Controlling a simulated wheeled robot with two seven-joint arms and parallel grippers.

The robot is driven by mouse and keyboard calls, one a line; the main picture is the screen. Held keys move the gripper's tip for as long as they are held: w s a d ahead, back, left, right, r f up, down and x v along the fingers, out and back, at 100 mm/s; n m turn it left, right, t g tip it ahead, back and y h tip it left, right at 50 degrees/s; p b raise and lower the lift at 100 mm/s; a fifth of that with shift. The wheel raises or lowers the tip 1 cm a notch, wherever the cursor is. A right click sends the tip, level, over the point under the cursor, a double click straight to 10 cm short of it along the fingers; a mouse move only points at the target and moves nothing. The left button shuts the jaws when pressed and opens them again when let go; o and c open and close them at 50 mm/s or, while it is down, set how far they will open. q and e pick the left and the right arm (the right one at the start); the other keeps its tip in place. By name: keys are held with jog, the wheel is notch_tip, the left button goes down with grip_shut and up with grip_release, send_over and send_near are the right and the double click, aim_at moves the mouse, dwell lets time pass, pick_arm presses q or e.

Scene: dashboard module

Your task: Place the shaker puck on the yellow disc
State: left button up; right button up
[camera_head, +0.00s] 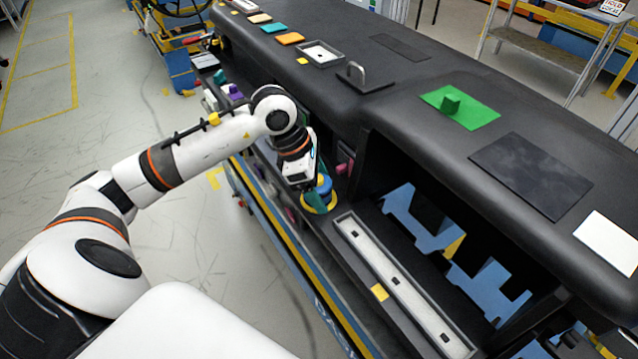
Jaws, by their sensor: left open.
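My left arm reaches in from the left, and my left gripper (304,188) points down at the front ledge of the dashboard module. It is open, though its fingertips are mostly hidden behind the white gripper body. Right beside it is a blue round piece (324,183), which looks like the shaker puck. Just below it shows the rim of the yellow disc (319,209). The blue piece appears over the disc, but I cannot tell whether it touches it. My right gripper is not in view.
The dashboard module (430,70) runs from upper left to lower right. A green block on a green pad (460,112) and a grey handle (357,73) sit on top.

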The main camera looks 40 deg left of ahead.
pick_arm(q)
jog(key=shift+a+r, duration=0.15)
jog(key=shift+r, duration=0.25)
jog(key=b+v, duration=0.2)
jog(key=v, duration=0.9)
jog(key=shift+s, duration=0.2)
jog(key=shift+r, duration=0.1)
